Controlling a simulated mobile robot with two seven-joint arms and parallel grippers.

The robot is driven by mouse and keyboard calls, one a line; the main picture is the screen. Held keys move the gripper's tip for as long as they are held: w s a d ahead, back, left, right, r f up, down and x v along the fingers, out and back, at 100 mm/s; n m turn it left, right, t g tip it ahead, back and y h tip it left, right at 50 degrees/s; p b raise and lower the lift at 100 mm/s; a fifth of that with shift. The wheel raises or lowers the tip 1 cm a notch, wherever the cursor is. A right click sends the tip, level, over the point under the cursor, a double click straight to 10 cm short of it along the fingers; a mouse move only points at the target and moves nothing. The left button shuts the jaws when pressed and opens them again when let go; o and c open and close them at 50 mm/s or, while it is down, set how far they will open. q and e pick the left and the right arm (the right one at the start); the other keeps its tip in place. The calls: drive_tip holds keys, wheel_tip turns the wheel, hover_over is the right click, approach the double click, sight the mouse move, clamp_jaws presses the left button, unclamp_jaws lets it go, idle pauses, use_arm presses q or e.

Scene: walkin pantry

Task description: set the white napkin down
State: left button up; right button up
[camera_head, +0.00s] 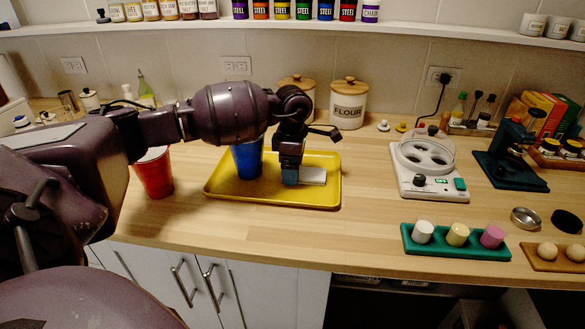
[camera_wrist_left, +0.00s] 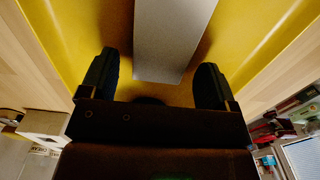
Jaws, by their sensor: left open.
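The white napkin (camera_head: 314,175) lies flat on the yellow tray (camera_head: 225,190), toward its right part. My left gripper (camera_head: 290,180) points down over the tray at the left end of the napkin and hides part of it. In the left wrist view, the napkin (camera_wrist_left: 172,35) shows as a pale strip between the two spread fingers of the left gripper (camera_wrist_left: 156,66). Gaps show on both sides, so the fingers are open and apart from it. My right gripper is not in view.
A blue cup (camera_head: 248,160) stands on the tray, left of my gripper. A red cup (camera_head: 153,173) stands left of the tray. A flour canister (camera_head: 348,105) is behind. A green holder (camera_head: 455,245) with small cups is at the right.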

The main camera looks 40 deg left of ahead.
use_arm(q)
wheel_tip(320, 180, up, 11)
drive_tip(key=shift+r+p, duration=0.2)
drive_tip(key=shift+p, duration=0.2)
idle(0.4)
